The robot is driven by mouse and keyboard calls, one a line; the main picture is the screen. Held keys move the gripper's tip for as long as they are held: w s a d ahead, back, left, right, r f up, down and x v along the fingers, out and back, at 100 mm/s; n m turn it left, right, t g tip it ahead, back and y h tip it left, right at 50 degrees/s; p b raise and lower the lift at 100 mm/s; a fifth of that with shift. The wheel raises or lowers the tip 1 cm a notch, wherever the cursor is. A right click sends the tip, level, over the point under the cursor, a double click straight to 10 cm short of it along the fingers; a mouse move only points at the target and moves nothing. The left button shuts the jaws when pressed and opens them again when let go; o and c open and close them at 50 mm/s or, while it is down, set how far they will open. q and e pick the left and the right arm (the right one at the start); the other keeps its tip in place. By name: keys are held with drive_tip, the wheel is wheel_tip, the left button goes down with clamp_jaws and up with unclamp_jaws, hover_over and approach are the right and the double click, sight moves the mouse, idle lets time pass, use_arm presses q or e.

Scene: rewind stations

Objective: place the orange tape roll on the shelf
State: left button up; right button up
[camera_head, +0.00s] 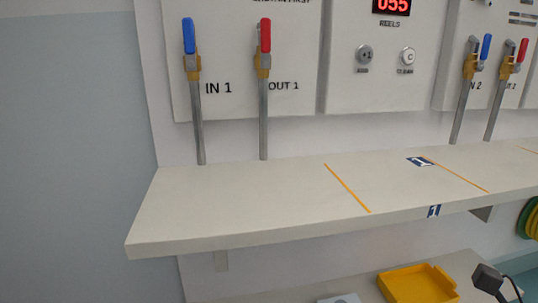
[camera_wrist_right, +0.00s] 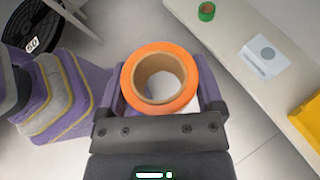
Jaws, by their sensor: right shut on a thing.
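The orange tape roll (camera_wrist_right: 160,54) shows in the right wrist view, with a brown cardboard core and its open hole facing the camera. My right gripper (camera_wrist_right: 162,98) is shut on it, with purple finger parts on both sides of the roll. The roll is held above the grey floor, to the left of a lower bench. The long pale shelf (camera_head: 250,205) runs across the head view under the wall panels. Its left part is bare. Neither gripper nor the roll shows in the head view.
Metal pipes with blue and red valve handles (camera_head: 189,36) (camera_head: 265,36) come down to the shelf's back edge. Orange lines (camera_head: 346,187) mark the shelf top. Below are a yellow tray (camera_head: 418,285) and a dark device (camera_head: 488,278). A green roll (camera_wrist_right: 206,11) stands on the lower bench.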

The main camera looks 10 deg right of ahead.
drive_tip(key=a+f, duration=0.2)
drive_tip(key=a, duration=0.5)
drive_tip(key=shift+s+f+m, duration=0.2)
drive_tip(key=shift+f+m, duration=0.05)
drive_tip(key=shift+m, duration=0.15)
drive_tip(key=a, duration=0.5)
use_arm(q)
drive_tip(key=w+r+t+p, duration=0.1)
drive_tip(key=w+r+p, duration=0.2)
drive_tip(key=r+p, duration=0.8)
drive_tip(key=w+r+t+p, duration=0.1)
drive_tip(key=w+r+p, duration=0.2)
drive_tip(key=r+p, duration=0.8)
drive_tip(key=shift+w+p, duration=0.4)
drive_tip(key=shift+p, duration=0.45)
use_arm(e)
wheel_tip(320, 180, up, 29)
drive_tip(key=t, duration=0.2)
drive_tip(key=shift+s+f, duration=0.15)
drive_tip(key=shift+s, duration=0.3)
